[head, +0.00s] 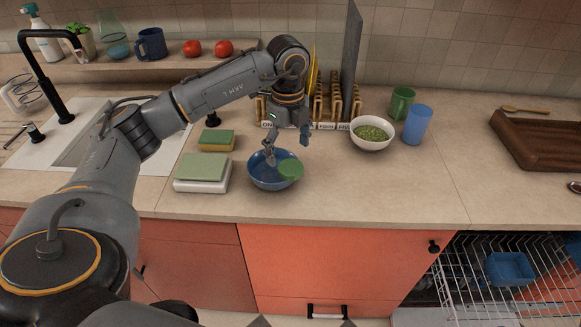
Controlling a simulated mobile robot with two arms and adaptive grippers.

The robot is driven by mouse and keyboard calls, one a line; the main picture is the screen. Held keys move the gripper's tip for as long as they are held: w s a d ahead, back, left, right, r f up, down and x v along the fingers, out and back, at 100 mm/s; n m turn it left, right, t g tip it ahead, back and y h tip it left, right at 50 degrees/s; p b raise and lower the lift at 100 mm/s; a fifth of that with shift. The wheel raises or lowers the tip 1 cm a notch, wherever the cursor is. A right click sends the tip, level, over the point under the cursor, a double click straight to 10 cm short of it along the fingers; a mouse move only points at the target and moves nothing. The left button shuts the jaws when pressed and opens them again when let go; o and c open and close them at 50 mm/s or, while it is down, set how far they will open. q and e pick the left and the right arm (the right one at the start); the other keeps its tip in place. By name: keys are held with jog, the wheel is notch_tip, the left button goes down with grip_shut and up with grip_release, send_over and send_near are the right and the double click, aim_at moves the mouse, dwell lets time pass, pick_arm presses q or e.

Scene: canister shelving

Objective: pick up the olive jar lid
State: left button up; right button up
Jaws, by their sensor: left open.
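A green round disc (291,170) lies at the right side of a blue bowl (260,181) on the counter, overlapping its rim. It may be the olive jar lid, but I cannot tell for sure. I see no olive jar. My left gripper (287,147) points down over the back of the bowl, with its fingers apart and nothing visible between them. One finger appears above the bowl's inside and the other beyond its right back rim. Whether a finger touches the bowl is unclear. My right gripper is not in view.
A pale green-topped white block (203,173) and a sponge (216,140) stand left of the bowl. A white bowl of green bits (371,133), a green mug (401,103) and a blue cup (417,125) stand right. A rack (333,108) is behind. The front right counter is clear.

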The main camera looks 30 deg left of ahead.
aim_at(291, 167)
pick_arm(q)
jog(key=shift+d+f+p, duration=0.1)
jog(key=shift+f+p, duration=0.25)
jog(key=shift+f, duration=0.1)
jog(key=f, duration=0.1)
jog(key=f+p, duration=0.1)
jog(key=f, duration=0.1)
jog(key=shift+w+f, duration=0.3)
jog(key=shift+w, duration=0.05)
jog(key=shift+f, duration=0.3)
jog(key=c, duration=0.9)
jog(key=shift+r, duration=0.1)
